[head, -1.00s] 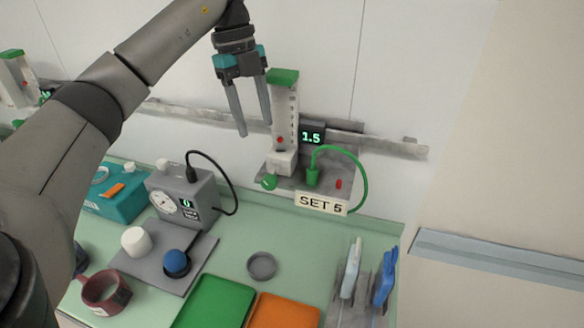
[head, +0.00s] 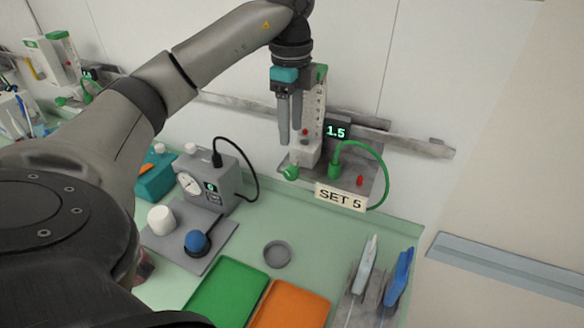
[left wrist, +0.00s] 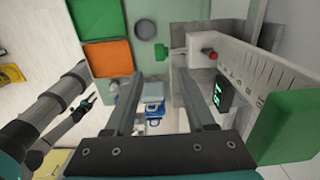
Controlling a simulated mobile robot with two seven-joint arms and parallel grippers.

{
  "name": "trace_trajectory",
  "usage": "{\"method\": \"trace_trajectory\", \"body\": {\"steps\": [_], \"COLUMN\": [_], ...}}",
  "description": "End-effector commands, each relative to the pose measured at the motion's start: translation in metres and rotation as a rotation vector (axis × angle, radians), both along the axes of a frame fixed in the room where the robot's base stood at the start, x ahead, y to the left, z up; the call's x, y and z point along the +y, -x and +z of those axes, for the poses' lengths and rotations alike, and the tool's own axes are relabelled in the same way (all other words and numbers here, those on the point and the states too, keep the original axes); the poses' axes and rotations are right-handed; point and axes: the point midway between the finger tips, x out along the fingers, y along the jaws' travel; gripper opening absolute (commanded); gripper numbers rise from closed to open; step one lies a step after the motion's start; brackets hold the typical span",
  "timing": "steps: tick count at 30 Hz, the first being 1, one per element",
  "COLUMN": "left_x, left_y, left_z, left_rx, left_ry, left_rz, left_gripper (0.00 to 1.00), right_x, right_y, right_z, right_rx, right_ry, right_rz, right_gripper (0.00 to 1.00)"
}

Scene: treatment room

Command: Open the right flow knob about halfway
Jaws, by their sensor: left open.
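The right flow knob (head: 291,173) is a small round green knob at the foot of the right flowmeter (head: 316,115), above the SET 5 plate (head: 340,197). The tube holds a red float low down, and the display (head: 337,132) reads 1.5. My left gripper (head: 290,136) is open and empty, pointing down above the knob and partly covering the tube's left side. In the left wrist view the knob (left wrist: 161,52) shows beyond and between the two parted fingers, apart from them. A dark gripper, seemingly my right one (left wrist: 88,102), shows small there; its jaws are unclear.
A grey gauge box (head: 215,172) with a black cable stands left. Green (head: 226,292) and orange (head: 290,305) trays and a grey dish (head: 277,254) lie in front. A wall rail (head: 420,146) runs behind.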

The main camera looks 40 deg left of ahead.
Motion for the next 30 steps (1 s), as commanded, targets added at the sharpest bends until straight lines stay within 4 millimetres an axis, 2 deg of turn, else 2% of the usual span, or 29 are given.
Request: {"method": "trace_trajectory", "body": {"steps": [1, 9, 15, 21, 29, 30], "left_x": [-0.001, 0.0, 0.0, 0.0, 0.0, 0.0], "left_y": [0.001, 0.002, 0.0, 0.0, 0.0, 0.0], "left_z": [-0.012, -0.061, -0.092, -0.106, -0.107, -0.107], "left_rx": [0.003, 0.006, 0.003, 0.0, 0.0, 0.0], "left_ry": [0.001, 0.0, 0.001, 0.001, 0.001, 0.001], "left_rz": [-0.001, 0.0, 0.0, -0.001, -0.001, -0.001], "left_gripper": [0.55, 0.55, 0.55, 0.55, 0.55, 0.53], "right_x": [0.0, 0.0, 0.0, 0.0, 0.0, 0.0], "right_y": [0.0, 0.0, 0.0, 0.0, 0.0, 0.0], "right_z": [-0.006, 0.001, 0.003, 0.004, 0.004, 0.004], "right_rx": [0.0, 0.0, 0.0, 0.0, 0.0, 0.0], "right_ry": [0.0, 0.0, 0.0, 0.0, 0.0, 0.0], "right_rz": [0.0, 0.0, 0.0, 0.0, 0.0, 0.0], "right_gripper": [0.5, 0.5, 0.5, 0.5, 0.5, 0.5]}}
